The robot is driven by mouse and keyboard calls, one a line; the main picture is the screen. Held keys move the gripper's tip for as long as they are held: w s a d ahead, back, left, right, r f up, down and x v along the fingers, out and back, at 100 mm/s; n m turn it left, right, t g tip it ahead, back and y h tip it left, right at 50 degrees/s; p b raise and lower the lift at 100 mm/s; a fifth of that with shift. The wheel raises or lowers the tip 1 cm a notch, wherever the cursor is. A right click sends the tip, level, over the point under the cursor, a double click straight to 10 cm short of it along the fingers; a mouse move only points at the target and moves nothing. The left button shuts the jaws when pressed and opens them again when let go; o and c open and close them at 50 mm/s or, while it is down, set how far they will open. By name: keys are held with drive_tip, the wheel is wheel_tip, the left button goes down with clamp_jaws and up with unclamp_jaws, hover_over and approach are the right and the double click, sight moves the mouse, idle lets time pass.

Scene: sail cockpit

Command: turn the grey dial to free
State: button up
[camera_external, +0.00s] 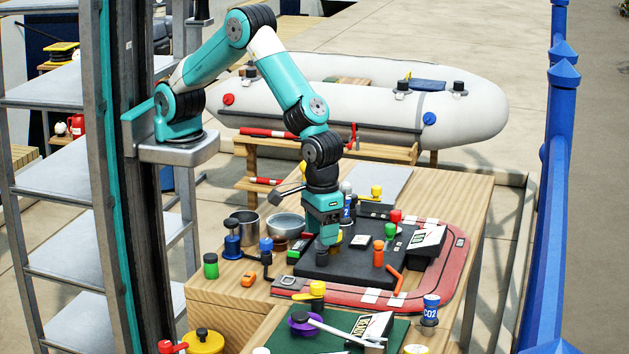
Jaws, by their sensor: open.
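My gripper (325,240) points straight down over the left part of a black panel (345,268) on the wooden table. Its jaws are open, and its fingertips are low, close to the panel's top. I cannot pick out the grey dial with certainty. It may be hidden behind or under my gripper. No dial marking for free is readable at this size.
An orange peg (378,253), a green knob (390,230) and a red knob (395,215) stand right of my gripper. A blue-handled lever (266,245) and a metal pot (245,222) stand to the left. A CO2 can (430,310) is at front right.

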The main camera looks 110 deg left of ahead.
drive_tip(key=shift+f, duration=0.95)
drive_tip(key=shift+c, duration=0.2)
drive_tip(key=c, duration=0.9)
